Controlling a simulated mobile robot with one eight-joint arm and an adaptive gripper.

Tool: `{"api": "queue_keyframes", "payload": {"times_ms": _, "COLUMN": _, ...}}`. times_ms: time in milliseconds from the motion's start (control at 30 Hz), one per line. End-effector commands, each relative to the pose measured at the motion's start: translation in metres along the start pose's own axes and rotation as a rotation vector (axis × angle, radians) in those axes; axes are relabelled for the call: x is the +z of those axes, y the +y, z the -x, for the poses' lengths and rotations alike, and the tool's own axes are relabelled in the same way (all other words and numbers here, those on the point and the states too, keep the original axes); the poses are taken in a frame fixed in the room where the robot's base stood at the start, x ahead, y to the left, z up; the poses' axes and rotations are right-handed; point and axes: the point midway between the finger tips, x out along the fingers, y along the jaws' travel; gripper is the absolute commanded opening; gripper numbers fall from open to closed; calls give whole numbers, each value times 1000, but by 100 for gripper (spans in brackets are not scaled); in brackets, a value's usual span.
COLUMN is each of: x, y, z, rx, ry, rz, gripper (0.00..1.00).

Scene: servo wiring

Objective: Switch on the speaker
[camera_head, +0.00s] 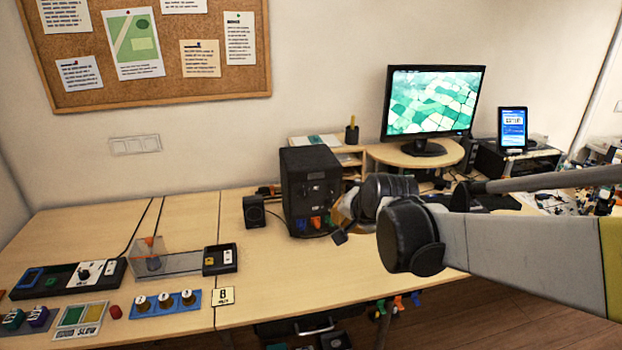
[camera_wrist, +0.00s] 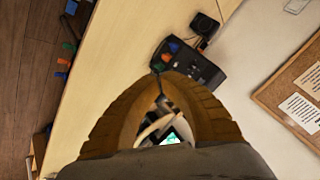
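A small black speaker (camera_head: 254,210) stands on the desk, left of a larger black box (camera_head: 310,185) with coloured plugs low on its front. The speaker also shows at the top of the wrist view (camera_wrist: 204,25), beyond the black box (camera_wrist: 190,68). Its switch is too small to make out. My gripper (camera_wrist: 170,76) has tan fingers that arch together, with the tips meeting. I see nothing held between them. In the head view my gripper is over the desk, right of the black box and apart from the speaker, partly hidden by my arm.
A monitor (camera_head: 434,105) on a wooden riser and a tablet (camera_head: 512,128) stand at the back right. A clear bin (camera_head: 150,255), a control panel (camera_head: 95,272) and a blue block with knobs (camera_head: 166,304) are at the left. The desk before the speaker is clear.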

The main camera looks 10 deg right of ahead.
Motion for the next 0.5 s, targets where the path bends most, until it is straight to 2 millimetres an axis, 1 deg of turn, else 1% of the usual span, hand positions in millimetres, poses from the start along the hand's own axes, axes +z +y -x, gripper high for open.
{"api": "queue_keyframes", "payload": {"times_ms": 33, "x": -18, "y": -8, "z": -10, "rx": -8, "ry": 9, "rz": -54, "gripper": 0}}
{"api": "queue_keyframes", "payload": {"times_ms": 167, "x": -51, "y": -18, "z": -46, "rx": -34, "ry": 33, "rz": -214, "gripper": 0}}
{"api": "queue_keyframes", "payload": {"times_ms": 200, "x": -61, "y": -20, "z": -57, "rx": -44, "ry": 40, "rz": -264, "gripper": 0}}
{"api": "queue_keyframes", "payload": {"times_ms": 333, "x": -88, "y": -20, "z": -96, "rx": -74, "ry": 61, "rz": -423, "gripper": 0}}
{"api": "queue_keyframes", "payload": {"times_ms": 500, "x": -113, "y": -12, "z": -141, "rx": -113, "ry": 82, "rz": -609, "gripper": 0}}
